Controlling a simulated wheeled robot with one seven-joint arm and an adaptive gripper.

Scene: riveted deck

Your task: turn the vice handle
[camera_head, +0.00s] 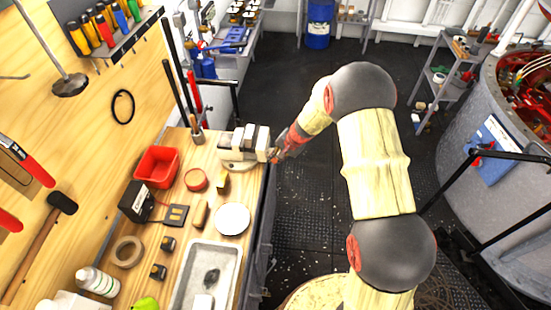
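The vice (243,146) is pale grey-white and sits at the far right corner of the wooden workbench. Its front jaw end faces right, over the bench edge. My arm comes from the lower right, bends at the top, and reaches down left to the vice. My gripper (277,155) is at the right end of the vice, where the handle would be. The handle itself cannot be made out; the gripper covers that spot. The gripper is small and dark here, and whether its fingers are open or shut does not show.
On the workbench stand a red bin (157,167), a red round tin (196,180), a white plate (232,219), a roll of tape (127,252) and a metal tray (207,275). Tools hang on the wooden wall at left. The dark floor right of the bench is open.

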